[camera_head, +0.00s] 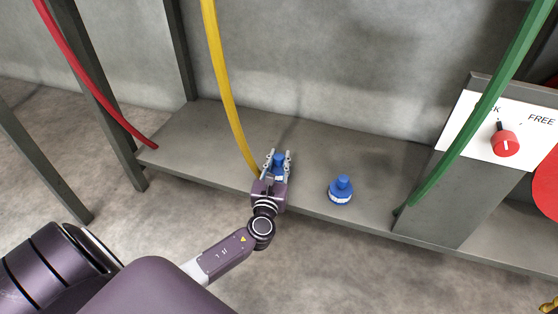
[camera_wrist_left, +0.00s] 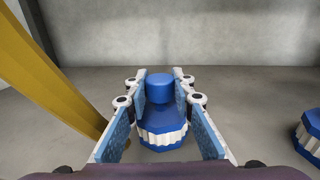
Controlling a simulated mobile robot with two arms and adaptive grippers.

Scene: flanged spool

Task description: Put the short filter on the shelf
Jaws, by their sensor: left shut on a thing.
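My left gripper (camera_head: 277,167) is shut on a blue filter (camera_head: 279,160), above the grey shelf (camera_head: 225,125). In the left wrist view, this filter (camera_wrist_left: 161,125) is upright between the blue finger pads, with a narrower round top and a white ribbed band. I cannot tell whether its base touches the shelf. A second blue filter (camera_head: 341,190) of like shape stands upright on the shelf to the right, near the front edge. It is cut off at the right of the left wrist view (camera_wrist_left: 309,140). I cannot tell which filter is shorter. My right gripper is not in view.
A yellow hose (camera_head: 222,80) hangs close left of my left gripper. A red hose (camera_head: 85,75) comes down at the far left, a green one (camera_head: 480,110) at the right. A panel with a red knob (camera_head: 505,143) stands right. The shelf's back is clear.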

